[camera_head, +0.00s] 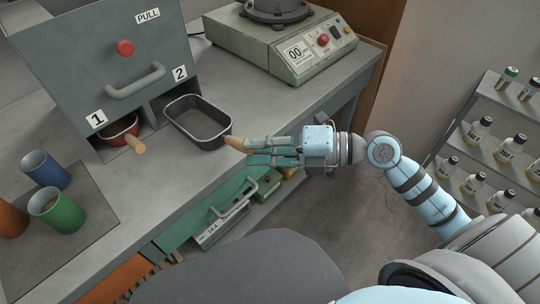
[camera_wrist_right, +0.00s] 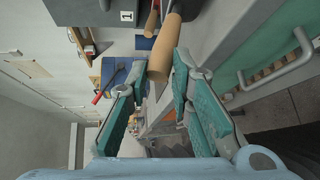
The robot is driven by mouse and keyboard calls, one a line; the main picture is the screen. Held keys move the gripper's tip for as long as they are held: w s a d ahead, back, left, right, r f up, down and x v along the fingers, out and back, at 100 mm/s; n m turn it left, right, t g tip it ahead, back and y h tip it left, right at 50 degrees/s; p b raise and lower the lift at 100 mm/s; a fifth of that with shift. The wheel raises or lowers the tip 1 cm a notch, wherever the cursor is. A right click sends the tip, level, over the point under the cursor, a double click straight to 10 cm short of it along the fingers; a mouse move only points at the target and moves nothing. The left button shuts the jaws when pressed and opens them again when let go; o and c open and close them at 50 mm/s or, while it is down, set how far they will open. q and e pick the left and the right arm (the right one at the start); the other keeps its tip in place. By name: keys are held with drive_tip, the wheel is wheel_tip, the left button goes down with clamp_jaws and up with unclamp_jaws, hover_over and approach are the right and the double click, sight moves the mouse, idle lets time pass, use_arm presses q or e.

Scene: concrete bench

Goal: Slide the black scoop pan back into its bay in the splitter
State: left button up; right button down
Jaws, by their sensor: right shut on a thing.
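The black scoop pan (camera_head: 188,131) lies on the bench in front of bay 2 of the grey splitter (camera_head: 95,65). Most of it shows outside, with its far end at the bay's opening; how far in it reaches is unclear. Its short wooden handle (camera_head: 235,142) points right. My right gripper (camera_head: 245,147) is shut on this handle, coming in from the right. In the right wrist view the handle (camera_wrist_right: 162,62) lies between the fingertips. My left gripper is not in view.
A red pan (camera_head: 118,128) with a wooden handle sits in bay 1, left of the black pan. Blue, green and orange cups (camera_head: 58,211) stand at the left. A scale-like device (camera_head: 285,48) stands behind right. The bench front between is clear.

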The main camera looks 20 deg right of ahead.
sight(209, 130)
drive_tip(key=w, duration=0.1)
drive_tip(key=w+a, duration=0.1)
drive_tip(key=w, duration=0.1)
drive_tip(key=shift+a+f+b, duration=0.1)
drive_tip(key=shift+f+b, duration=0.05)
drive_tip(key=shift+b, duration=0.15)
drive_tip(key=shift+w+a, duration=0.1)
drive_tip(key=shift+w, duration=0.15)
drive_tip(key=shift+w+a+r+b, duration=0.1)
drive_tip(key=shift+w+r+b, duration=0.15)
drive_tip(key=shift+b, duration=0.1)
drive_tip(key=w, duration=0.1)
drive_tip(key=w+a, duration=0.1)
drive_tip(key=w, duration=0.1)
drive_tip(key=w+a+f, duration=0.1)
drive_tip(key=w, duration=0.1)
drive_tip(key=shift+w+a, duration=0.25)
drive_tip(key=shift+w, duration=0.2)
drive_tip(key=shift+w+a+r, duration=0.1)
drive_tip(key=shift+w+a, duration=0.15)
drive_tip(key=shift+w, duration=0.45)
drive_tip(key=shift+w+a+f, duration=0.1)
drive_tip(key=shift+w+a, duration=0.25)
drive_tip(key=shift+w, duration=0.5)
drive_tip(key=shift+w+a+f, duration=0.1)
drive_tip(key=shift+w+a, duration=0.3)
drive_tip(key=shift+w, duration=0.4)
drive_tip(key=shift+w+a+f, duration=0.1)
drive_tip(key=shift+w+a, duration=0.25)
drive_tip(key=shift+w, duration=0.5)
